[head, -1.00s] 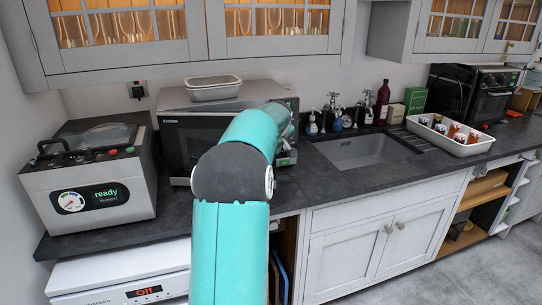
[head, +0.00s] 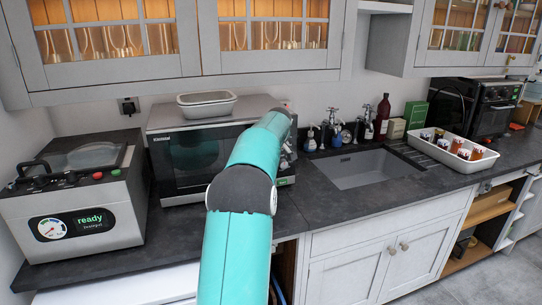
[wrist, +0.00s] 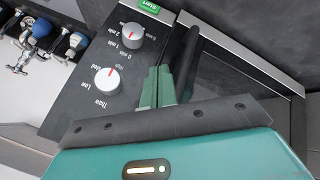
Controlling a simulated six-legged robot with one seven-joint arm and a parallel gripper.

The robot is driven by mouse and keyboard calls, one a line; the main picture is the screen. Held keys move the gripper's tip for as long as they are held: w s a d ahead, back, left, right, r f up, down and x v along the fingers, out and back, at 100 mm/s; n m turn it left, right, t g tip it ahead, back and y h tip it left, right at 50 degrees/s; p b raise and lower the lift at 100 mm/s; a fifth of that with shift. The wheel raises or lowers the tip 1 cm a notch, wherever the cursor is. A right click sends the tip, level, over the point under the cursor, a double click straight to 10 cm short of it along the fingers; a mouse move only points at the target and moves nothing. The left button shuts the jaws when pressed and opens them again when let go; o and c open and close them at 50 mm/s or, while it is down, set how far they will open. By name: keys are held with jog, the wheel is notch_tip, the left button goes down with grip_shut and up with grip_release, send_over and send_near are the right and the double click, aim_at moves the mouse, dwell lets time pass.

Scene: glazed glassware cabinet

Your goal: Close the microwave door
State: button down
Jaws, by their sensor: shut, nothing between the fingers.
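The microwave (head: 158,124) stands on the dark counter, with a dark glass door (head: 190,160) on its front. The door looks flush or nearly flush with the body; I cannot tell whether a small gap is left. In the wrist view the control panel (wrist: 88,115) with two white knobs and a green start button lies left of the black door handle (wrist: 185,58). My gripper (wrist: 157,84) is shut and empty, its green fingertips at the panel's edge beside the handle. Contact is unclear. In the head view my arm hides the gripper and part of the microwave's right side.
A pale tray (head: 207,105) rests on top of the microwave. A vacuum sealer (head: 75,200) reading "ready" stands at left. A sink (head: 362,168) with taps and bottles lies at right, then a white tray (head: 452,158) of jars. Glazed cabinets (head: 262,62) hang above.

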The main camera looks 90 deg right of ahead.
jog(key=shift+d+f, duration=0.15)
dwell(0.3)
jog(key=shift+d+f, duration=0.1)
